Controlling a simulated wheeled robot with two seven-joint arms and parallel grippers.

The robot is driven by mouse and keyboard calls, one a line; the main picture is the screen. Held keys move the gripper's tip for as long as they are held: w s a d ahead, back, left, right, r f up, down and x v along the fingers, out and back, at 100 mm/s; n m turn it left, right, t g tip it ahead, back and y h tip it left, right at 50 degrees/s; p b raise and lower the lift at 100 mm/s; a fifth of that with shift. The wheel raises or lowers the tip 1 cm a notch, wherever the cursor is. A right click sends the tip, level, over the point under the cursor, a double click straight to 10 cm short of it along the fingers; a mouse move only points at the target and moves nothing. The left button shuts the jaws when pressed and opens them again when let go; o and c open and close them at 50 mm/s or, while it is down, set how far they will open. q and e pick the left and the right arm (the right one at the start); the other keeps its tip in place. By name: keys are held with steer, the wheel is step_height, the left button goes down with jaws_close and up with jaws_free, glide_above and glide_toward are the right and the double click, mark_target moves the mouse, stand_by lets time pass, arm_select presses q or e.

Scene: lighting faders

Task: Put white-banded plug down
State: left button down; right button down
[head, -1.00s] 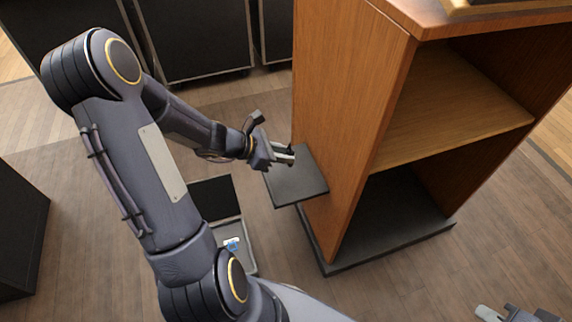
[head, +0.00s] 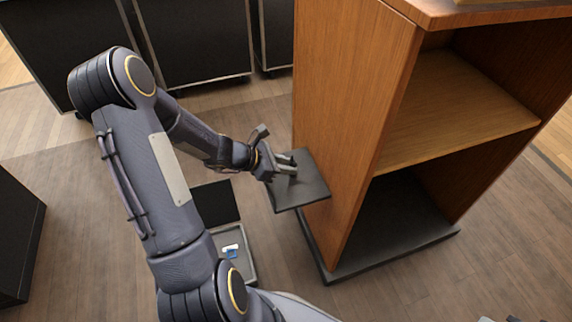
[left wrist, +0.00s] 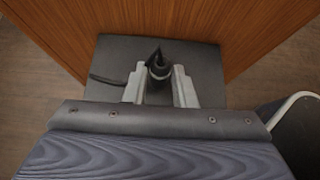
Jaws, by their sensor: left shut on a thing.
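My left gripper (head: 290,163) is over the small dark side shelf (head: 312,192) fixed to the wooden cabinet's side. In the left wrist view its two grey fingers (left wrist: 159,78) are shut on a small dark plug (left wrist: 159,69) with a paler ring, the white-banded plug as far as I can tell. A dark cord (left wrist: 106,80) shows left of the fingers over the shelf (left wrist: 207,62). Whether the plug touches the shelf is unclear. In the head view the plug is hidden by the gripper. Only slivers of my right gripper (head: 498,319) show at the bottom edge.
The wooden cabinet (head: 345,120) stands right beside the side shelf, with open compartments facing right. An open case (head: 247,262) with a small blue-and-white item (head: 231,251) lies on the floor below. Dark cases (head: 195,40) stand behind. The side shelf's front part is clear.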

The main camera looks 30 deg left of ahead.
arm_select(q)
steer(key=c, duration=1.2)
jaws_free()
steer(key=shift+f, duration=0.1)
steer(key=shift+r+p, duration=0.4)
steer(key=shift+p, duration=0.05)
steer(key=p+v, duration=0.4)
steer(key=v, duration=0.8)
steer(key=s+d+r+m+g, duration=0.3)
steer(key=s+d+r+m, duration=0.2)
steer(key=d+r+m, duration=0.7)
steer(key=s+d+r+m+y, duration=0.1)
steer(key=s+d+m+y, duration=0.2)
steer(key=s+m, duration=0.7)
steer(key=shift+r+m, duration=0.4)
steer(key=shift+m, duration=1.8)
steer(key=shift+s+d, duration=0.1)
steer(key=shift+s, duration=0.05)
